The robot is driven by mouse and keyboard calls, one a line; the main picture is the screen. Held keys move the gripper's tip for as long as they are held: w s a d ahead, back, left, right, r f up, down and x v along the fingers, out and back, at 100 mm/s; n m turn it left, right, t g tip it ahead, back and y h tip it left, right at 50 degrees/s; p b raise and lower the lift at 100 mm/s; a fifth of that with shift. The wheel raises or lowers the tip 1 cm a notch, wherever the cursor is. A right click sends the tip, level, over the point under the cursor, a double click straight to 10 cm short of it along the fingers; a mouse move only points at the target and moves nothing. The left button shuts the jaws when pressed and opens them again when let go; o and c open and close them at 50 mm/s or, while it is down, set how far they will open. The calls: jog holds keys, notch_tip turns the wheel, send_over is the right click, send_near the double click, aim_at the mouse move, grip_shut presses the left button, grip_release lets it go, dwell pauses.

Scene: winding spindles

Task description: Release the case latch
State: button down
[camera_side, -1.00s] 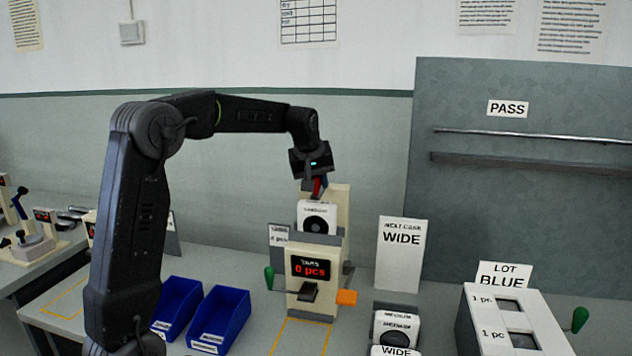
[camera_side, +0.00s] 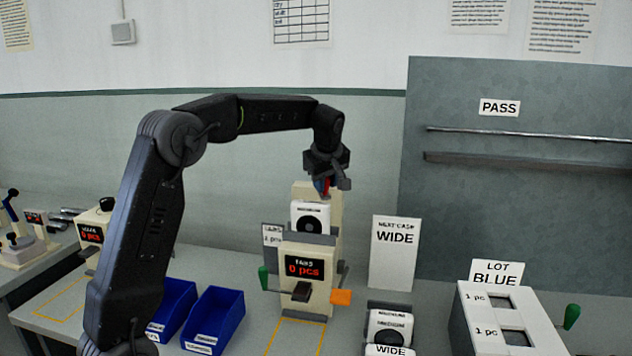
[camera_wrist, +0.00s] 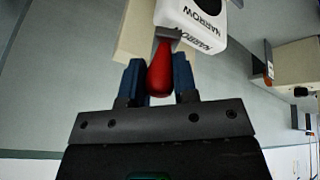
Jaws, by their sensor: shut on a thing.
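A white case (camera_side: 310,217) with a dark round opening is seated in the top of a cream machine (camera_side: 317,305). In the wrist view the case (camera_wrist: 190,15) is labelled NARROW, upside down. A red-handled latch lever (camera_wrist: 160,76) on a grey shank stands beside the case. My gripper (camera_side: 322,185) is above the machine, shut on the red handle. In the wrist view its blue fingers (camera_wrist: 159,72) stand on both sides of the handle. The latch's far end is hidden.
The machine has a 0 pcs display (camera_side: 304,267), a green handle (camera_side: 263,278) and an orange tab (camera_side: 341,297). Blue bins (camera_side: 215,320) stand left. A WIDE sign (camera_side: 396,253), another case (camera_side: 388,328) and a white two-window box (camera_side: 503,315) are right.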

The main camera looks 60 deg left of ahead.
jog(key=w+n+g, duration=0.3)
jog(key=w+n, duration=0.3)
jog(key=n, duration=0.1)
jog(key=shift+w+d+n+y, duration=0.15)
jog(key=shift+w+n+y, duration=0.15)
jog(key=shift+n, duration=0.1)
dwell(0.5)
jog(key=shift+r, duration=0.1)
jog(key=c, duration=0.9)
grip_release()
jog(key=shift+s, duration=0.15)
